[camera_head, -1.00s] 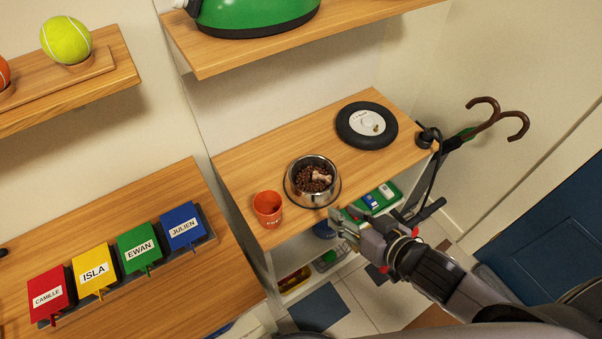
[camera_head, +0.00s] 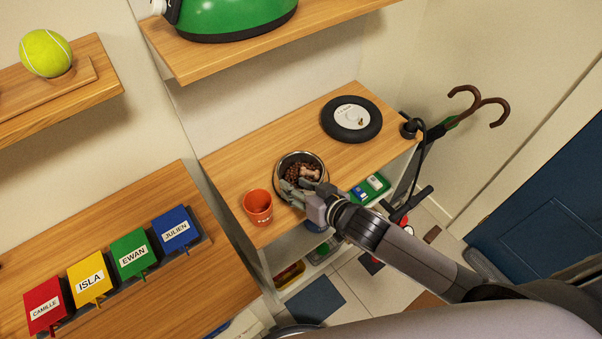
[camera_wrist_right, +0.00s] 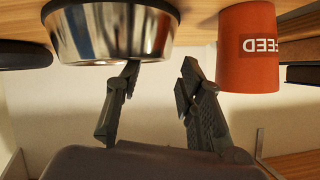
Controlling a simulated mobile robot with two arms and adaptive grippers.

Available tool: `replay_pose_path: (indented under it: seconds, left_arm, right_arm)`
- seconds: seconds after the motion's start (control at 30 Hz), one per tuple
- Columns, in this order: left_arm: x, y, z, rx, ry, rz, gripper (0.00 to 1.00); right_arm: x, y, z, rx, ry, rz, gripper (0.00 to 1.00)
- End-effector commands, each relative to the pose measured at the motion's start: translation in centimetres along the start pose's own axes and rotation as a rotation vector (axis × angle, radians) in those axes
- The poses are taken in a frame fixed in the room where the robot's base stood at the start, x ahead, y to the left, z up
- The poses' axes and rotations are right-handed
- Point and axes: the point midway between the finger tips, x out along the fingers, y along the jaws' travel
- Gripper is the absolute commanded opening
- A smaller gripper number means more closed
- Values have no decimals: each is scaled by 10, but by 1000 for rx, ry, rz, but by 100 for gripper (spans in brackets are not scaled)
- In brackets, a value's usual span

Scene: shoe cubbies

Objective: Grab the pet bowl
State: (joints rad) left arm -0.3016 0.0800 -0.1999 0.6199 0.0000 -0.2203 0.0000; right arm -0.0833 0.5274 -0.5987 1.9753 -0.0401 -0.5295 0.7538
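The pet bowl (camera_head: 302,160) is a shiny metal bowl with brown kibble and a bone-shaped piece in it. It stands on the wooden shelf top, right of an orange cup. My right gripper (camera_head: 294,189) is at the bowl's near side in the head view and covers part of its rim. In the right wrist view the bowl (camera_wrist_right: 110,30) is at the upper left, and the two fingers (camera_wrist_right: 158,78) are spread with a gap between them. One fingertip is close to the bowl's edge; I cannot tell whether it touches. My left gripper is not in view.
The orange cup (camera_head: 258,207) stands close to the bowl and also shows in the right wrist view (camera_wrist_right: 248,50). A black wheel (camera_head: 351,119) lies farther right on the shelf top (camera_head: 235,167). A higher shelf (camera_head: 205,62) with a green item hangs above. Umbrellas (camera_head: 470,100) lean at the right.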

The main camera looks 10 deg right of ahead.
Motion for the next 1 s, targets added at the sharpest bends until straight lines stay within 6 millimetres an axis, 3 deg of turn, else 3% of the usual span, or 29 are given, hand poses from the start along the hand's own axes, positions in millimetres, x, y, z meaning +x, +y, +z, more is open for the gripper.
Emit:
replay_pose_path:
  seconds: [0.3,0.6,1.0]
  left_arm:
    - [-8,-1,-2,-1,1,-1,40]
    - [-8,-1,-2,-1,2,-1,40]
    - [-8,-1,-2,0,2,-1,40]
  right_arm:
    - [42,-4,1,1,0,0,35]
    - [48,-4,2,0,0,-1,35]
    - [47,-4,2,0,0,-1,9]
